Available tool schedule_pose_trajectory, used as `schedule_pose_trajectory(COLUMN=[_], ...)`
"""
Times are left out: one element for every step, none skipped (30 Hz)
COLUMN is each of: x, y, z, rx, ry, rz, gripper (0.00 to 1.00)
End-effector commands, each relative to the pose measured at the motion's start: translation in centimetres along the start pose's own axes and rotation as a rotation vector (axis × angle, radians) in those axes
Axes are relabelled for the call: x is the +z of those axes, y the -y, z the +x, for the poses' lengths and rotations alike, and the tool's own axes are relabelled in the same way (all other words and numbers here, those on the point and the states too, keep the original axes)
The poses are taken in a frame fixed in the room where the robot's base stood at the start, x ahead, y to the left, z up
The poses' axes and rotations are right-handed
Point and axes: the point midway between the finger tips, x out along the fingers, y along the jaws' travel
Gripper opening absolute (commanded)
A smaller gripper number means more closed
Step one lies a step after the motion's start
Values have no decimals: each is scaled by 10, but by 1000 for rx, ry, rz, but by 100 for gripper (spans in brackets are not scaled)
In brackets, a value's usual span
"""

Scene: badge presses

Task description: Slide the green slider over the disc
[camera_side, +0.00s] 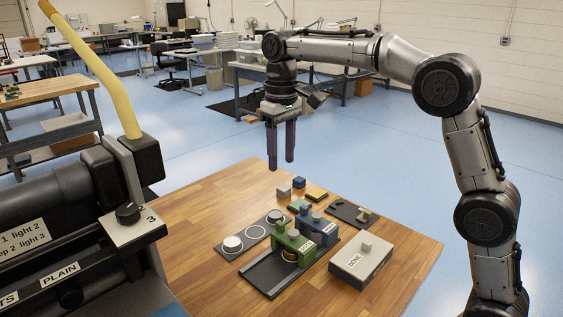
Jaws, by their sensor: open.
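The green slider (293,242) is a block with a knob on top and a pale label on its side. It stands on a dark rail plate (266,277) on the wooden table. A gold-brown disc (289,256) shows low at its front, partly hidden by it; I cannot tell how much it covers. A similar blue slider (314,222) stands just behind, on its own base. My gripper (281,164) hangs above the table's far part, fingers down, open and empty, well above and apart from the green slider.
A dark tray (222,251) left of the green slider holds white round pieces and shows a ring. A DONE box (377,270) with a button is at right. Small blocks (284,191) and a dark board (341,213) lie behind. A large machine (70,225) with a yellow lever fills the left.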

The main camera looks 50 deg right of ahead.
Motion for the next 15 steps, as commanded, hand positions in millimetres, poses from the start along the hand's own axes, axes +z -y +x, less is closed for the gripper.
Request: schedule_pose_trajectory(x=[0, 0, 0, 0, 0, -1, -1, 0, -1, -1, 0, 0, 0, 0, 0], y=[0, 0, 0, 0, 0, 0, 0, 0, 0, 0, 0, 0, 0, 0, 0], z=[-4, -6, -9, -11, -13, -16, -18, -20, -23, -26, -28, -30, -32, -33, -35], rx=[0, 0, 0, 0, 0, 0, 0, 0, 0, 0, 0, 0, 0, 0, 0], ry=[-1, -2, -2, -1, -1, -2, -1, -1, -2, -2, -1, -1, -2, -1, 0], rz=[0, 0, 0, 0, 0, 0, 0, 0, 0, 0, 0, 0, 0, 0, 0], gripper=[50, 50, 50, 50, 50, 50, 50, 50, 50, 50, 50, 50, 50, 50, 50])
